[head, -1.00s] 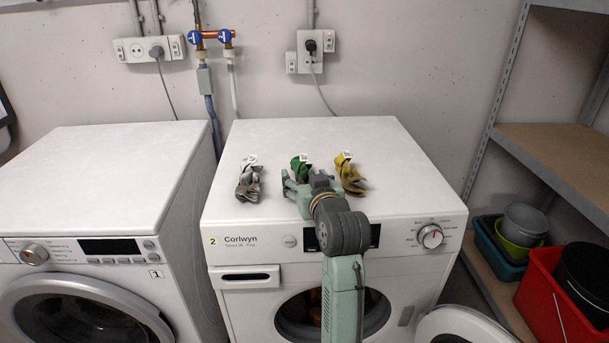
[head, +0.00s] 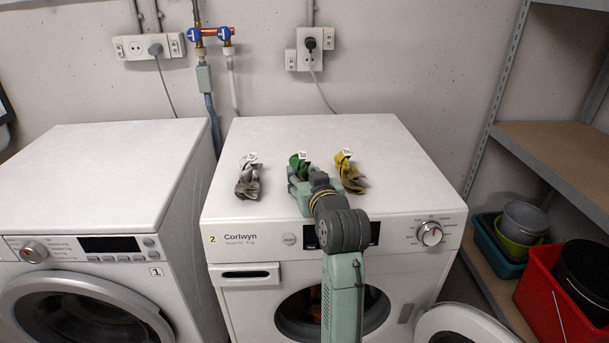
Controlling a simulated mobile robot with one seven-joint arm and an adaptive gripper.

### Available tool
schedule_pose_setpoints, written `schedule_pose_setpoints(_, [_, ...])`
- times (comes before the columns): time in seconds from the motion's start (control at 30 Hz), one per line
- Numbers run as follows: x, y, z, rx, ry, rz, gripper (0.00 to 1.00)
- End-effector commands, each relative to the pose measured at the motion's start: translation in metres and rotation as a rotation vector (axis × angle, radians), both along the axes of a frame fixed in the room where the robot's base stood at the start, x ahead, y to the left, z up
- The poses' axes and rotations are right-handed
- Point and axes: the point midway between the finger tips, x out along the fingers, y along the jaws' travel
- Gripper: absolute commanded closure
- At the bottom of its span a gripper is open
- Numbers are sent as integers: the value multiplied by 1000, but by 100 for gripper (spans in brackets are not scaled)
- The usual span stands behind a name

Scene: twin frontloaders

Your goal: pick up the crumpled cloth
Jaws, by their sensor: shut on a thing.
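Three crumpled cloths lie in a row on top of the right washing machine (head: 390,150), each with a small white tag. The grey cloth (head: 248,180) is at the left, the green cloth (head: 299,160) in the middle and the yellow cloth (head: 350,172) at the right. My gripper (head: 299,175) is shut on the green cloth at the machine's top. The near part of the green cloth is hidden by my gripper. My gripper stands between the grey and yellow cloths, close to the yellow one.
The right machine's round door (head: 465,325) hangs open at its front. A second washing machine (head: 90,170) stands at the left. A shelf (head: 560,150) at the right has a red bin (head: 560,300) and several tubs below. The machine top's right side is clear.

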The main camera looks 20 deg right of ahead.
Motion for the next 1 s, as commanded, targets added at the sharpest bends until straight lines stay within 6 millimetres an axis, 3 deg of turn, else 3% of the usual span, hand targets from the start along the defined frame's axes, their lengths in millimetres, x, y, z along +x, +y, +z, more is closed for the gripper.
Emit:
schedule_pose_setpoints(0.27, [0,0,14,-3,-3,2,83])
schedule_pose_setpoints(0.7, [0,0,88,-2,-3,0,83])
schedule_pose_setpoints(1.0, [0,0,100,1,0,1,83])
